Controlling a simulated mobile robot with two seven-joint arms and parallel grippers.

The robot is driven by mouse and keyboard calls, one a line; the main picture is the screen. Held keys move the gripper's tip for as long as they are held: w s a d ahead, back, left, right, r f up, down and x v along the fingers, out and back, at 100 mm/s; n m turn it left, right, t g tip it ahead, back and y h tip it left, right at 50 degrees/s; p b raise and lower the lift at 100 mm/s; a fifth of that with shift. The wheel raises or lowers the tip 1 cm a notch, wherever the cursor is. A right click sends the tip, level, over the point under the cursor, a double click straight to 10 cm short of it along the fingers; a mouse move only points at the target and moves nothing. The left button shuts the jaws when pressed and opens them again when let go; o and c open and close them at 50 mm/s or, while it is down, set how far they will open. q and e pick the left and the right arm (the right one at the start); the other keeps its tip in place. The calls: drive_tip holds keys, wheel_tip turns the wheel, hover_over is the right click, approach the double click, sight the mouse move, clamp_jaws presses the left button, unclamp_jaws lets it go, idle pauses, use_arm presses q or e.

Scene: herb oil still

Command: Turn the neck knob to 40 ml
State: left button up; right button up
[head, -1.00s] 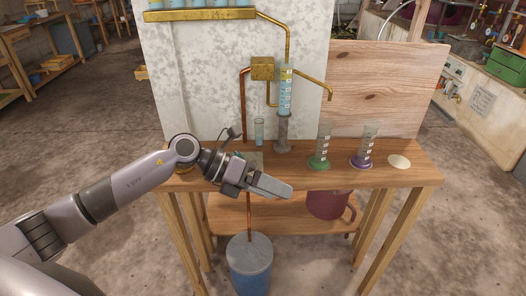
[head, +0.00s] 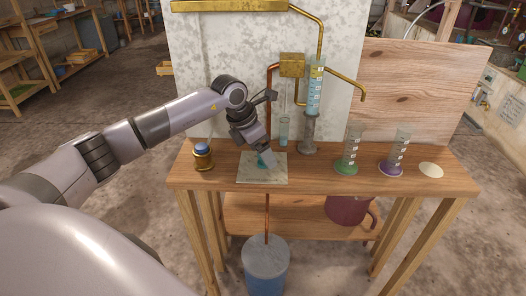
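A pale square plate (head: 250,180) lies on the wooden bench, with a small teal round piece (head: 262,162) on it, partly hidden by my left gripper. My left gripper (head: 268,161) points down at this piece; I cannot tell whether it touches it or whether its fingers are apart. A short brass fitting with a blue top (head: 202,150) stands to the left. I cannot tell which piece is the neck knob. A marked glass tube (head: 315,92) holds blue liquid with a yellowish band near its top, on a grey stand (head: 309,135). My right gripper is not in view.
A brass box (head: 292,65) with pipes and a narrow glass (head: 284,130) are close behind my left gripper. Green-based (head: 347,155) and purple-based (head: 392,158) cylinders and a cream disc (head: 430,170) stand right.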

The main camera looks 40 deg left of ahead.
use_arm(q)
drive_tip(key=shift+w+d+f, duration=0.1)
drive_tip(key=shift+w+f, duration=0.05)
drive_tip(key=shift+f, duration=0.3)
drive_tip(key=c, duration=1.1)
drive_tip(key=shift+o, duration=0.2)
drive_tip(key=shift+m, duration=0.3)
drive_tip(key=shift+m+h+b, duration=0.4)
drive_tip(key=shift+m, duration=0.5)
drive_tip(key=m+g+h+b, duration=0.1)
drive_tip(key=m, duration=0.2)
drive_tip(key=shift+w+m, duration=0.1)
drive_tip(key=shift+m, duration=0.2)
drive_tip(key=shift+m+g+b, duration=0.35)
drive_tip(key=shift+m+g, duration=0.15)
drive_tip(key=shift+m, duration=0.4)
